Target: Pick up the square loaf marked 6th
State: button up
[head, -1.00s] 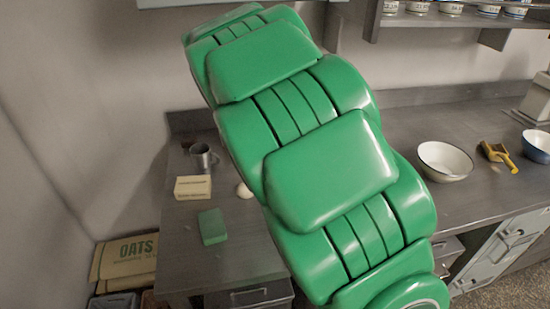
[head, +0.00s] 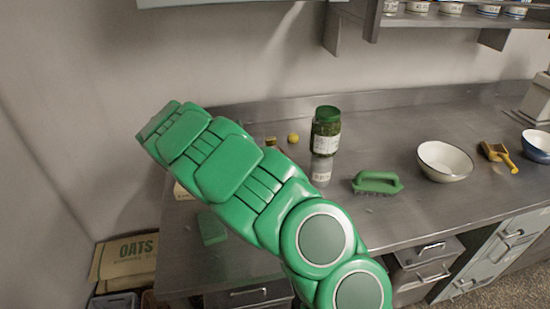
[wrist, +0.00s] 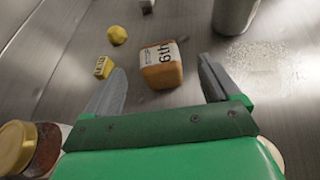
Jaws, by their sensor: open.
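The square loaf marked 6th (wrist: 161,68) is a small brown block with a white label. In the wrist view it lies on the metal counter just beyond my gripper (wrist: 157,88), roughly centred between the two fingertips. My gripper is open and empty, with its grey fingers spread either side of the near end of the loaf. I cannot tell how high the fingers are above the counter. In the head view my green arm hides the loaf and the gripper.
In the wrist view a yellow lump (wrist: 117,35) and a yellow labelled block (wrist: 103,67) lie left of the loaf. A jar (wrist: 22,147) stands lower left and a grey cylinder (wrist: 234,15) upper right. The head view shows a green brush (head: 377,183) and white bowl (head: 445,160).

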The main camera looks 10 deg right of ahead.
aim_at(276, 150)
jog(key=shift+w+a+f+n, duration=0.25)
jog(key=shift+a+f+n, duration=0.05)
jog(key=shift+a, duration=0.1)
jog(key=shift+d+f, duration=0.1)
jog(key=shift+d, duration=0.05)
jog(key=shift+x, duration=3.7)
jog(key=shift+s, duration=0.15)
jog(key=c, duration=1.1)
jog(key=shift+o, duration=0.2)
jog(key=shift+r, duration=0.3)
